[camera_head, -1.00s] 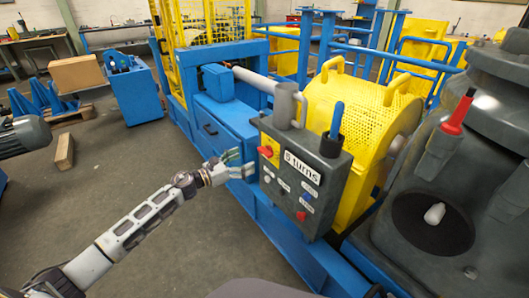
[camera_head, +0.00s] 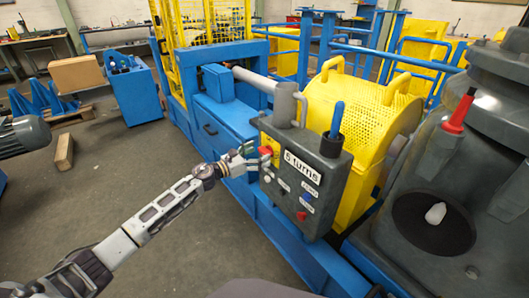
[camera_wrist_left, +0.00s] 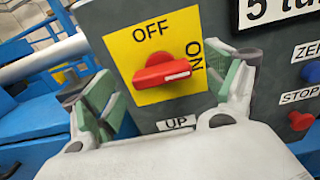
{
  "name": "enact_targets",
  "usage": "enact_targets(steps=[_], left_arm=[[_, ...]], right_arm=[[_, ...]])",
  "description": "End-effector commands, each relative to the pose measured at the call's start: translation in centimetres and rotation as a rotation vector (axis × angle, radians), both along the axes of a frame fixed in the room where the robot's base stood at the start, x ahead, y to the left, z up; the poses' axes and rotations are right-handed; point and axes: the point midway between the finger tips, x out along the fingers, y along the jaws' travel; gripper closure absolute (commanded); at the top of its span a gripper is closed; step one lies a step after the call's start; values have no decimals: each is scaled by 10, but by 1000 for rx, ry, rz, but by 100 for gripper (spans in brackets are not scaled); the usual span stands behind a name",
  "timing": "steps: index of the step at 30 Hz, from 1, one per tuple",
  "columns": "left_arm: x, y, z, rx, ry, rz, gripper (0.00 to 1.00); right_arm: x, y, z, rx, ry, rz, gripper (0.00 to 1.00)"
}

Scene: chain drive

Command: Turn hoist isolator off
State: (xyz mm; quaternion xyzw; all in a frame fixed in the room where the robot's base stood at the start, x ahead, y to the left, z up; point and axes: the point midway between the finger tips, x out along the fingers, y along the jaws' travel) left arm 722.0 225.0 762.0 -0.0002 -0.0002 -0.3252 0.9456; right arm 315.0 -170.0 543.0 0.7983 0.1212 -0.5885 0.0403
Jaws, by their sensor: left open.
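The hoist isolator is a red rotary knob (camera_wrist_left: 165,70) on a yellow plate (camera_wrist_left: 125,50) marked OFF at the top and ON at the right. The knob's white-marked end points right, towards ON. In the head view the knob (camera_head: 265,150) is on the left part of the grey control box (camera_head: 325,193). My left gripper (camera_head: 248,158) is open in front of it. In the wrist view the green-padded fingers of the left gripper (camera_wrist_left: 170,90) stand either side of the knob, apart from it. My right gripper is not in view.
The box also carries a "5 turns" label (camera_head: 302,167), a red STOP button (camera_wrist_left: 300,120), a blue button (camera_wrist_left: 311,72) and an UP label (camera_wrist_left: 176,123). A blue-handled tool (camera_head: 337,120) stands upright at its top. Open floor (camera_head: 150,240) lies left of the blue frame.

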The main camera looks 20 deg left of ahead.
Motion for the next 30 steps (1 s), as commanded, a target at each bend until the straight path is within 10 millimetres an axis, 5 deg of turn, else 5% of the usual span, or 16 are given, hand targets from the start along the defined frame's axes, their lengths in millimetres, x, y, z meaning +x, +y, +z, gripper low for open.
enact_targets(steps=[12,26,30], left_arm=[[22,-17,0,1,-1,-1,14],[25,-20,0,1,0,0,14],[25,-20,0,1,0,0,31]], right_arm=[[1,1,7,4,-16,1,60],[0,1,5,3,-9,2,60],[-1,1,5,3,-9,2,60]])
